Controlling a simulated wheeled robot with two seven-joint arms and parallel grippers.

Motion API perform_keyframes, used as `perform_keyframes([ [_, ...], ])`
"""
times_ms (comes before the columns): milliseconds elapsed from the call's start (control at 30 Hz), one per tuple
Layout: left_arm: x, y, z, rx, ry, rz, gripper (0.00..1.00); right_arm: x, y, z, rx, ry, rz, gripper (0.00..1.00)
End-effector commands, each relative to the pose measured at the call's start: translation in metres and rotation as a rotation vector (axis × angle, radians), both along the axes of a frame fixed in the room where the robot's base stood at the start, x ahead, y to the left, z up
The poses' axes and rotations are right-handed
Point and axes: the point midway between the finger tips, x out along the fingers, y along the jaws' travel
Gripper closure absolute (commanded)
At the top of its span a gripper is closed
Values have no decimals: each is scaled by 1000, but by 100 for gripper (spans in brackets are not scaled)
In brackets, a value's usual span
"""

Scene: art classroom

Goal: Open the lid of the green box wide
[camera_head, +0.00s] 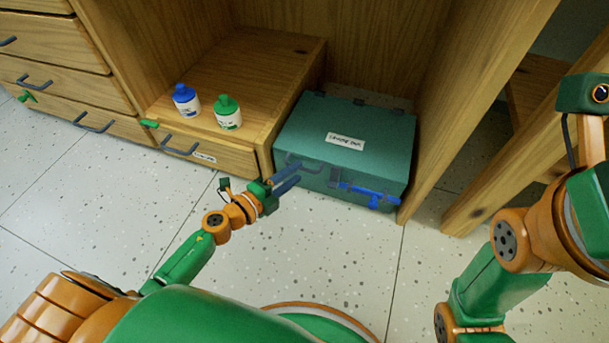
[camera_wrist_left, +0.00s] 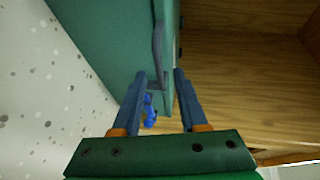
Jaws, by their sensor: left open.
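The green box (camera_head: 345,145) stands on the floor against the wooden unit, its lid down and a white label on top. A dark handle (camera_head: 301,166) is on its front left and a blue latch-like part (camera_head: 370,194) on its front right. My left gripper (camera_head: 286,178) is open at the front left of the box, close to the handle. In the left wrist view, the handle (camera_wrist_left: 158,48) lies ahead of the gap between the fingertips (camera_wrist_left: 160,72); whether they touch it I cannot tell. The blue part (camera_wrist_left: 149,110) shows between the fingers.
A low wooden drawer unit (camera_head: 213,151) stands left of the box, with a blue-capped bottle (camera_head: 186,99) and a green-capped bottle (camera_head: 228,112) on top. A wooden panel (camera_head: 455,100) rises close to its right. The speckled floor (camera_head: 340,255) in front is clear.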

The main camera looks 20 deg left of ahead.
Motion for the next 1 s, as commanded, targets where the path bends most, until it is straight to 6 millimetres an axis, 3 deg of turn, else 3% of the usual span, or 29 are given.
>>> perform_keyframes([
  [200,30,-14,-8,-2,1,2,58,-4,1,-7,0,-10,0,100],
  [467,33,-15,-7,-3,3,2,58,-4,1,-6,-1,-12,0,100],
  [633,33,-15,-7,-3,3,2,100,-4,1,-6,-1,-12,0,100],
  [1000,33,-15,-8,-4,3,3,100,-4,1,-6,-1,-11,0,100],
])
